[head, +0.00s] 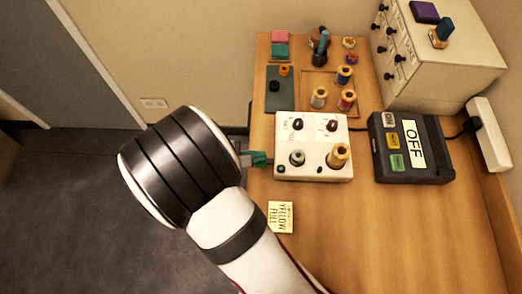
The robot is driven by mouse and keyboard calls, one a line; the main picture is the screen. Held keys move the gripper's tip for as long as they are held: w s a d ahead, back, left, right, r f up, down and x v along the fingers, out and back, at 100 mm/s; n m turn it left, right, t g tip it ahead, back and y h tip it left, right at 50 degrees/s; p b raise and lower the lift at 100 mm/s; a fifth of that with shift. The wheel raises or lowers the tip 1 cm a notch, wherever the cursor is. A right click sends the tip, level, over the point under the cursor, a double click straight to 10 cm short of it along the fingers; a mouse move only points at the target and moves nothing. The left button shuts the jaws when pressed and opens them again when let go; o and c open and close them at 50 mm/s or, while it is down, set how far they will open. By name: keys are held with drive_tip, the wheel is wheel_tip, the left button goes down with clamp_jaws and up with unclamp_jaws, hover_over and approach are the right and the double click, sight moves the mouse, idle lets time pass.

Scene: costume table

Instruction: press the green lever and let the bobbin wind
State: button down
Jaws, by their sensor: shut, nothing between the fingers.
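A white winder box (315,174) stands on the wooden table. A green lever (258,158) sticks out from its left side. A grey bobbin (297,158) sits on the box's front left, and a gold thread spool (340,154) stands to its right. My gripper (243,159) is mostly hidden behind my wrist; only a small grey tip shows, shut, at the lever's left end. I cannot tell whether it touches the lever. A dark control box (436,176) to the right shows OFF on its display, with several coloured buttons beside it.
A yellow note (280,217) reading YELLOW FULL lies in front of the winder. Behind are a spool tray (318,75), a green mat (273,101) and a white drawer cabinet (440,70). A power strip (490,135) lies far right. The front right tabletop is clear.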

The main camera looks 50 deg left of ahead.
drive_tip(key=shift+f, duration=0.95)
idle(0.8)
drive_tip(key=shift+r, duration=1.4)
drive_tip(key=shift+r, duration=2.5)
